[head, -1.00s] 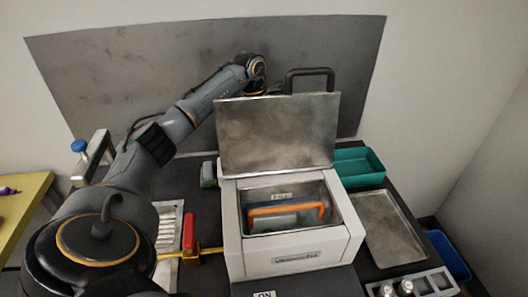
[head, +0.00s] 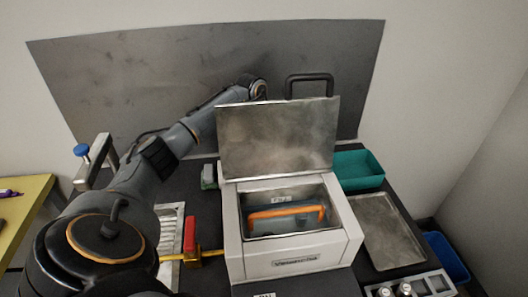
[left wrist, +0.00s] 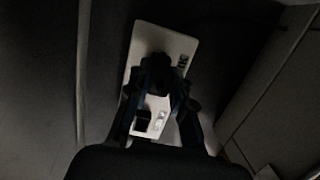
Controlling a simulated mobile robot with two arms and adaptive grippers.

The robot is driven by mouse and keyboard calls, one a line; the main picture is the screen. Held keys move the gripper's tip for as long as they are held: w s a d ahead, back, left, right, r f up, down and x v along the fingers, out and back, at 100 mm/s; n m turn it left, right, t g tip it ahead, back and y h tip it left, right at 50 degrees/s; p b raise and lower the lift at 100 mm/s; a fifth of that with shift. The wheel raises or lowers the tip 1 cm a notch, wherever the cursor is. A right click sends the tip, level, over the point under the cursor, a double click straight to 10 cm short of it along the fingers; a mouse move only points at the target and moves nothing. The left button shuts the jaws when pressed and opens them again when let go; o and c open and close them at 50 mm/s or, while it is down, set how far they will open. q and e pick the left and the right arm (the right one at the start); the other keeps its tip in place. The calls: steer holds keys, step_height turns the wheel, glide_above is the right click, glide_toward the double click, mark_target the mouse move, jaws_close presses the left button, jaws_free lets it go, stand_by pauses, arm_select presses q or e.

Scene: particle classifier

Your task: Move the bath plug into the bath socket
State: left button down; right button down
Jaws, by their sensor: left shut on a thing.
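The bath is a white box (head: 293,262) with its metal lid (head: 278,137) raised, in the middle of the head view. My left arm reaches behind that lid, which hides the left gripper in the head view. In the dark left wrist view, the left gripper (left wrist: 162,88) is shut on the black bath plug (left wrist: 158,64). The plug is in front of a white socket plate (left wrist: 181,43), overlapping its middle. The plate's lower end shows a dark square and light switches. I cannot tell whether the plug touches the plate. My right gripper is not in view.
An orange-handled rack (head: 287,213) is inside the bath. A teal bin (head: 358,165) and a metal tray (head: 390,232) stand to its right. A grey wall panel (head: 160,70) rises behind. A red-and-yellow tool (head: 190,240) lies to the bath's left.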

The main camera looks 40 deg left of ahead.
arm_select(q)
steer(key=shift+r, duration=0.15)
step_height(320, 180, up, 10)
steer(key=shift+f+b, duration=0.1)
steer(key=shift+b, duration=0.55)
